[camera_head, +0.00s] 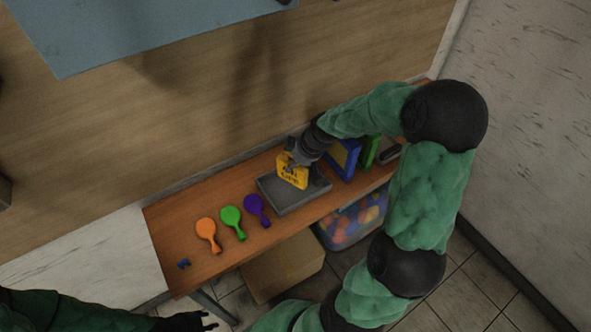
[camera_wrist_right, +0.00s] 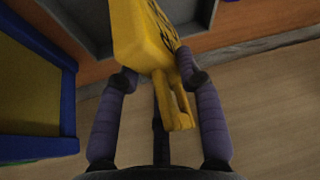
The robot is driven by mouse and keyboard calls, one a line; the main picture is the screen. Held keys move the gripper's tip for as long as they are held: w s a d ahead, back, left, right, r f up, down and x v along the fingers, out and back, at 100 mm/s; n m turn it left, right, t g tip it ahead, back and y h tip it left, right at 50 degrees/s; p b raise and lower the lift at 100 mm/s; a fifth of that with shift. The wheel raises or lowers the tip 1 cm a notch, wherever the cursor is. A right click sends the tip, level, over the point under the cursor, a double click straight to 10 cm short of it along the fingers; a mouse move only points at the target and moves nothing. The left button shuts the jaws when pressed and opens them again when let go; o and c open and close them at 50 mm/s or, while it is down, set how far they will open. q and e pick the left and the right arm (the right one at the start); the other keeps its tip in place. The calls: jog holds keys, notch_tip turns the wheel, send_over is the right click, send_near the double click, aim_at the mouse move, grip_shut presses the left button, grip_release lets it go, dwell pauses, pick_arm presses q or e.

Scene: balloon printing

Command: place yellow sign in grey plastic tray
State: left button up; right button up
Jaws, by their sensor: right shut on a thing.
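The yellow sign (camera_head: 291,173) has dark print on its face and is held by my right gripper (camera_head: 291,158) over the grey plastic tray (camera_head: 290,207). In the right wrist view, the gripper's two fingers (camera_wrist_right: 158,85) close on either side of the yellow sign (camera_wrist_right: 140,37), with its narrower end toward the palm. The tray's rim and inside (camera_wrist_right: 85,30) show beyond the sign. I cannot tell whether the sign touches the tray floor. My left gripper (camera_head: 212,322) is at the bottom left, dark and away from the table; its fingers look spread apart.
Orange (camera_head: 207,231), green (camera_head: 232,219) and purple (camera_head: 256,206) paddles lie left of the tray on the wooden table (camera_head: 180,235). A blue-framed box (camera_head: 343,157) stands right of it. A small blue piece (camera_head: 183,264) lies at the near left. A bin of coloured balls (camera_head: 352,222) and a cardboard box (camera_head: 283,266) sit below.

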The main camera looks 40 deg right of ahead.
aim_at(296, 167)
jog(key=shift+w+d+f, duration=0.15)
jog(key=shift+d+f, duration=0.1)
jog(key=shift+f, duration=0.15)
jog(key=shift+w+d+f+b, duration=0.1)
jog(key=shift+f+b, duration=0.35)
jog(key=shift+f, duration=1.2)
jog(key=o, duration=1.2)
jog(key=shift+f, duration=0.1)
jog(key=shift+c, duration=0.2)
jog(key=shift+d+r, duration=0.1)
jog(key=shift+r, duration=0.4)
jog(key=p+v, duration=0.1)
jog(key=v, duration=1)
jog(key=shift+s, duration=0.2)
